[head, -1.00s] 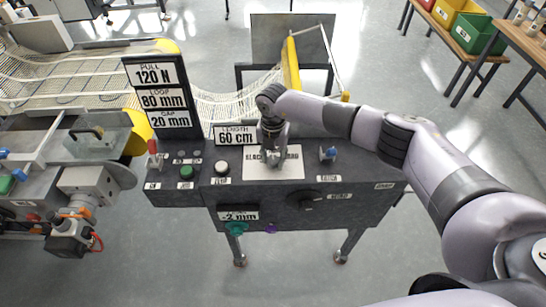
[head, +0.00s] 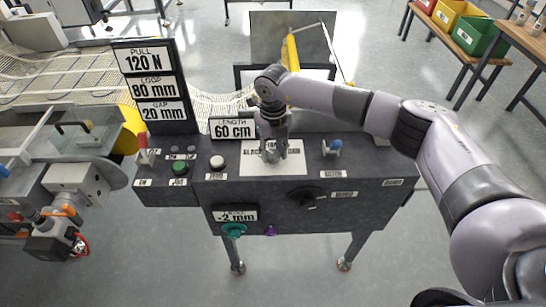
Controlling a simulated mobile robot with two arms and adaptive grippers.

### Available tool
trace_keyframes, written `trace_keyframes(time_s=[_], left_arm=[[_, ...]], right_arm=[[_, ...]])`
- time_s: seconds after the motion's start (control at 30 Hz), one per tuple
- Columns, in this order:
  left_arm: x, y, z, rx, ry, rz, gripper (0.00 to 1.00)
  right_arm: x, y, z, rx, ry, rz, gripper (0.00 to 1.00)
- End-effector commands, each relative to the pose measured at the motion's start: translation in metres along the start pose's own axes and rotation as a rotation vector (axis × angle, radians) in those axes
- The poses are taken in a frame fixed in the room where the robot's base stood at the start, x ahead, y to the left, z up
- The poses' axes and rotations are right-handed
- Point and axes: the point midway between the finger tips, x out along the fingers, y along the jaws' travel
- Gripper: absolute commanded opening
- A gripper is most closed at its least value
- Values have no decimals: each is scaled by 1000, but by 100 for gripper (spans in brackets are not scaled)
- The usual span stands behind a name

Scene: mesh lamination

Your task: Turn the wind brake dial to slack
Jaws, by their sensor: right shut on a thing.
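A dark grey console (head: 385,170) stands in the middle of the head view. A black dial (head: 303,197) with a pointer sits on its front face; the small label beside it is too small to read for sure. My right gripper (head: 271,155) points down at the console top, over a white lettered plate (head: 254,166), up and left of the black dial and apart from it. Its fingers are close together, shut on a small part that they largely hide. My left gripper is out of view.
A green button (head: 179,168), a white button (head: 217,162), a red lever (head: 143,150) and a blue switch (head: 333,147) stand on the console top. A teal knob (head: 233,230) and a purple knob (head: 270,231) sit low in front. A display tower (head: 187,62) rises at the back left.

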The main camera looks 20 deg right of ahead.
Motion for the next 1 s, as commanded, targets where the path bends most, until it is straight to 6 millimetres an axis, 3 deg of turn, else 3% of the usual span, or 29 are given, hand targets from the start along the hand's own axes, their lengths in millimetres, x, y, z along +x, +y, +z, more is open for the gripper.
trace_keyframes(time_s=[0.1,0.4,1.0], left_arm=[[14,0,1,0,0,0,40],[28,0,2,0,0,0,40],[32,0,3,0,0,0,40]], right_arm=[[3,-1,1,-87,-4,0,5],[1,0,1,-239,-3,0,5],[-1,0,1,-294,-2,0,5]])
